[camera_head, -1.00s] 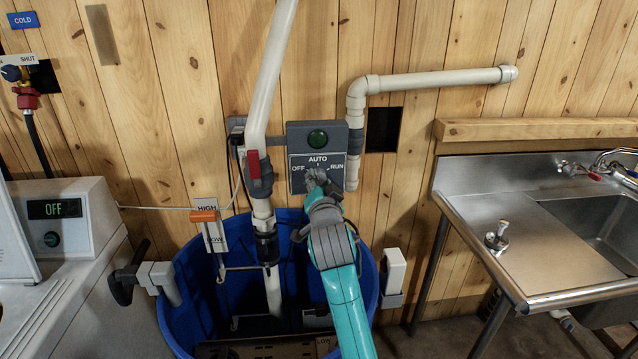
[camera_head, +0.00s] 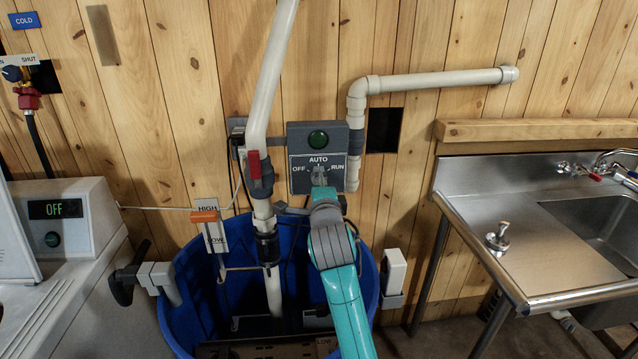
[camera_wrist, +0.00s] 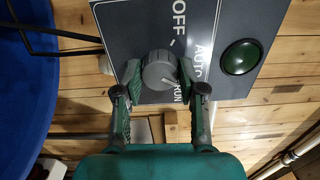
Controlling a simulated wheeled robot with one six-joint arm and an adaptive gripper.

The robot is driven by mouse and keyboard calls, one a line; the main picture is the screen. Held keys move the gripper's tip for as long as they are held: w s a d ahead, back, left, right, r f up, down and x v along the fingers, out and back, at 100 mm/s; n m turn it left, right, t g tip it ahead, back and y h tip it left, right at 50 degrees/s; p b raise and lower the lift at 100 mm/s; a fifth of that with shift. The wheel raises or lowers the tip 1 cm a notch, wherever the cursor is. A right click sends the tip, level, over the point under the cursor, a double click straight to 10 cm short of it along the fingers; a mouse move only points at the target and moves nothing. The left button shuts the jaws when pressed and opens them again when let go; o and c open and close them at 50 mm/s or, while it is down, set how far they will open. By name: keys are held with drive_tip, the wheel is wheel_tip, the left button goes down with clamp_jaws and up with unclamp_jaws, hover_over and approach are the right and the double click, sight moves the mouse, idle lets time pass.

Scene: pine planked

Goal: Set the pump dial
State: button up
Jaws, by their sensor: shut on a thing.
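The pump dial (camera_wrist: 158,70) is a round grey knob on a dark plate (camera_wrist: 135,22) marked OFF, AUTO and RUN. In the wrist view its white pointer line faces the side between AUTO and RUN, nearer RUN; the exact setting is hard to tell. My gripper (camera_wrist: 165,78) has one finger on each side of the knob and is shut on it. In the head view my gripper (camera_head: 321,183) reaches up to the plate (camera_head: 300,182) and partly hides the dial. A green round lamp (camera_head: 317,139) sits above the dial and looks unlit.
A blue tub (camera_head: 190,285) stands below the dial, under my arm. A white pipe (camera_head: 267,90) with a red-handled valve (camera_head: 254,163) runs just left of the plate. Another pipe (camera_head: 430,80) is at right. A steel sink (camera_head: 540,240) stands farther right.

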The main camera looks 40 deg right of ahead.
drive_tip(key=m, duration=0.5)
drive_tip(key=shift+m, duration=0.4)
idle(0.3)
drive_tip(key=o, duration=1.1)
drive_tip(key=shift+o, duration=0.2)
drive_tip(key=v, duration=1.2)
